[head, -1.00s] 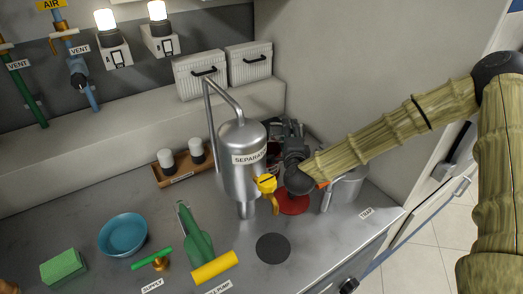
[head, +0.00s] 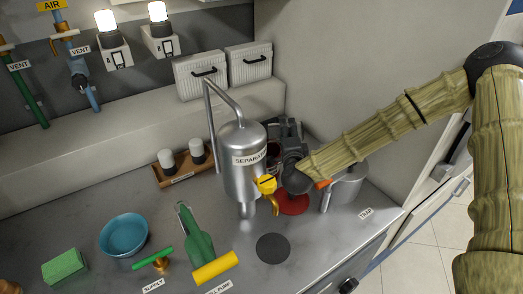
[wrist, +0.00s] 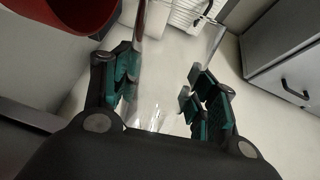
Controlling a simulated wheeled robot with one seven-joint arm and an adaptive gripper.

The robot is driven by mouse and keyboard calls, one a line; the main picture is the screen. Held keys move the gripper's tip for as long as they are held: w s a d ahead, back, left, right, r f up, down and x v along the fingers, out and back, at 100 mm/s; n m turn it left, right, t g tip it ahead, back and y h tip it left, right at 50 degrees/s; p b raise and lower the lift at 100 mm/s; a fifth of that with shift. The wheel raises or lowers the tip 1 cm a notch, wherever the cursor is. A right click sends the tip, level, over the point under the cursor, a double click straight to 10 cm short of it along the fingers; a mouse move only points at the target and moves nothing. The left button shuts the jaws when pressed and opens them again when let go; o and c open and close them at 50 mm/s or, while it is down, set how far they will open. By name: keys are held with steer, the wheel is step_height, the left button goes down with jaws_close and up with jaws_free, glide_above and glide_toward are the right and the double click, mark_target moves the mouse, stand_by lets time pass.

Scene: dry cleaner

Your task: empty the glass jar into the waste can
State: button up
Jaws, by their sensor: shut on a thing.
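My gripper (head: 284,132) is at the back right of the counter, behind the separator's right side. In the wrist view its teal-padded fingers (wrist: 160,92) are around a clear glass jar (wrist: 168,60), which is see-through and hard to outline. The jar is barely visible in the head view, hidden by the gripper and separator. No contents can be made out in it. A dark red round container with an open rim (wrist: 72,12) is at the upper left of the wrist view. I cannot tell for certain whether it is the waste can.
The steel separator (head: 243,175) with a yellow valve handle (head: 266,184) stands close left of my gripper. A wall is close behind on the right.

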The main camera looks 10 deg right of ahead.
steer(key=shift+a+r+n, duration=0.1)
steer(key=shift+r+n, duration=0.05)
steer(key=shift+n, duration=0.15)
steer(key=shift+a+f+n, duration=0.25)
steer(key=shift+f+n, duration=0.05)
steer(key=shift+n, duration=0.3)
steer(key=a+r+n+p, duration=0.2)
steer(key=r+p, duration=0.4)
steer(key=r, duration=0.5)
steer(key=a+r+n+h+p, duration=0.1)
steer(key=r+n+p, duration=0.4)
steer(key=r, duration=0.7)
steer(key=shift+w+a+p, duration=0.3)
steer(key=shift+a+p, duration=0.15)
steer(key=shift+p, duration=0.5)
